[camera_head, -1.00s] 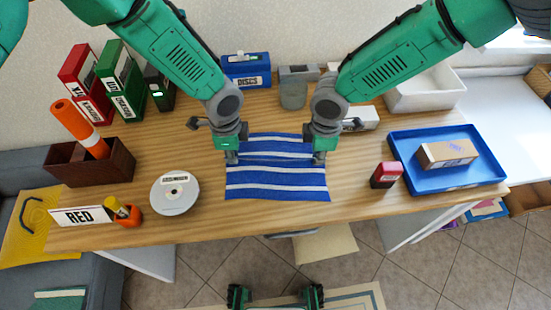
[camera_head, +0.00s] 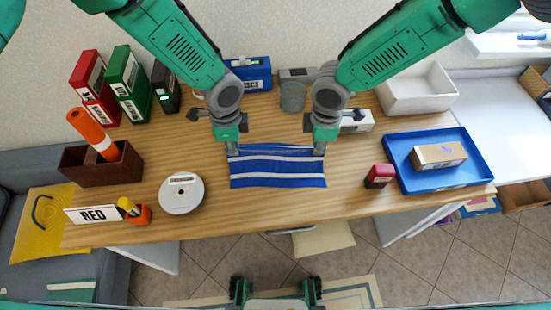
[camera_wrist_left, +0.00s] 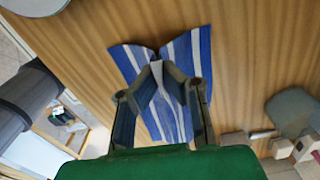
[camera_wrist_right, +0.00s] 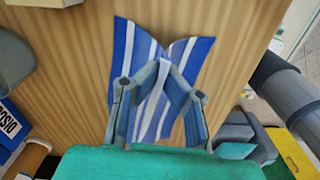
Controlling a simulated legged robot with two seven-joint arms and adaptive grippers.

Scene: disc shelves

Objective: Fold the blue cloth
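The blue cloth (camera_head: 278,167) with white stripes lies on the wooden table, in front of my two grippers. My left gripper (camera_head: 232,150) is at its far left corner and my right gripper (camera_head: 319,150) at its far right corner. In the left wrist view the left fingertips (camera_wrist_left: 157,70) come together on the cloth (camera_wrist_left: 190,60), which puckers around them. In the right wrist view the right fingertips (camera_wrist_right: 164,68) also meet on the puckered cloth (camera_wrist_right: 125,50). The fingers hide part of the cloth in both wrist views.
A red stamp (camera_head: 378,176) and a blue tray (camera_head: 440,185) with a box (camera_head: 438,156) are at right. Bare table surrounds the cloth.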

